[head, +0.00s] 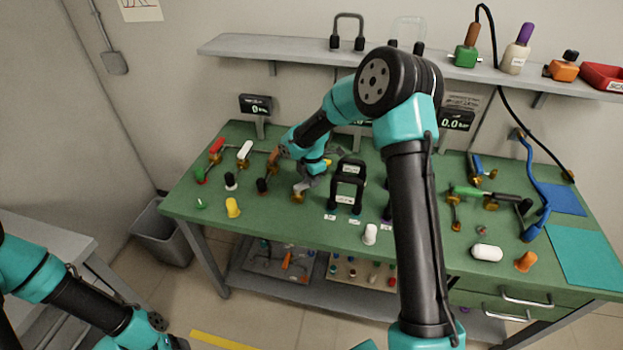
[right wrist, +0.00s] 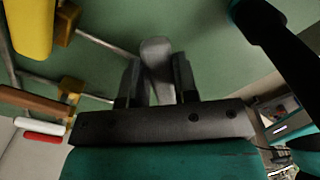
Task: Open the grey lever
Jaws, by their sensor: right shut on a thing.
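The grey lever (head: 302,186) is on the green table, left of the middle, beside a brass valve body (head: 298,197). In the right wrist view the lever (right wrist: 156,58) is a rounded grey bar between my two dark fingers. My right gripper (right wrist: 157,82) is shut on it, with one finger on each side. In the head view my right gripper (head: 309,181) is small and partly hidden by its own arm. My left arm is at the lower left, off the table, and its gripper is outside the picture.
Red, white and brown levers (head: 263,185) on brass valves stand left of the grey lever. A black-handled frame (head: 348,185) stands close on its right. Loose caps, including a yellow one (head: 233,207), stand near the front edge. A shelf (head: 285,47) runs behind.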

